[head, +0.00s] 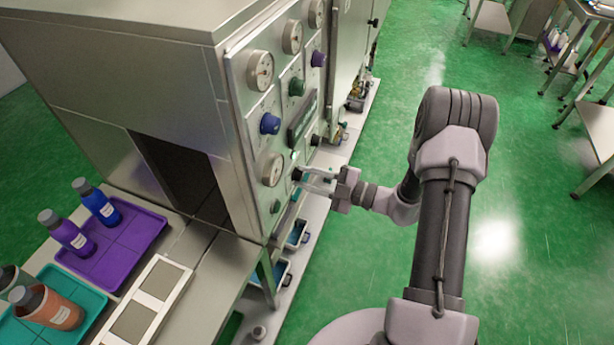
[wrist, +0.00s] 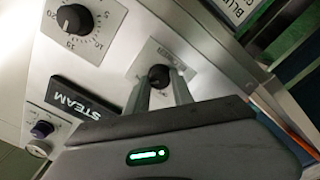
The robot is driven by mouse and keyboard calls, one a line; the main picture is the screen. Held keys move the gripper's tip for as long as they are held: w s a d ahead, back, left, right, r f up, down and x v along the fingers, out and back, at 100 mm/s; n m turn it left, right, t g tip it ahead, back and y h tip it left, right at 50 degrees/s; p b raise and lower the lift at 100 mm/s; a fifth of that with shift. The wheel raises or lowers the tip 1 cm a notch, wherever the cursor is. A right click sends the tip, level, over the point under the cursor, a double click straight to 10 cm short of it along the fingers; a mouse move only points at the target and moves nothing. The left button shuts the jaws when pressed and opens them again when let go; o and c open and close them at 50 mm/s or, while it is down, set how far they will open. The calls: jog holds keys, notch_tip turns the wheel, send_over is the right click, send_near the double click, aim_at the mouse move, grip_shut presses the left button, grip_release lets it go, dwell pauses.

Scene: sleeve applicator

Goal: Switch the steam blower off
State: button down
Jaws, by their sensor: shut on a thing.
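A small black rotary knob (wrist: 158,74) sits on a pale square plate on the machine's steel panel in the wrist view. The plate's small lettering is too small to read. My gripper (wrist: 160,92) is shut on this knob, one finger on each side. In the head view my gripper (head: 303,178) reaches from the right to the lower part of the control panel (head: 243,85), and its fingertips are at the black knob (head: 296,174). The fingers partly hide the knob, and I cannot tell its exact setting.
Gauges and a blue knob (head: 270,123) fill the panel. Bottles on a purple tray (head: 137,228) stand left.

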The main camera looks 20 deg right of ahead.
jog(key=n, duration=0.4)
jog(key=shift+p, duration=0.3)
jog(key=n, duration=0.4)
jog(key=shift+f+n, duration=0.1)
jog(key=shift+n, duration=0.3)
jog(key=n+b, duration=0.1)
jog(key=n, duration=0.3)
jog(key=shift+n+b, duration=0.45)
jog(key=shift+n, duration=1.65)
jog(key=c, duration=1.1)
grip_release()
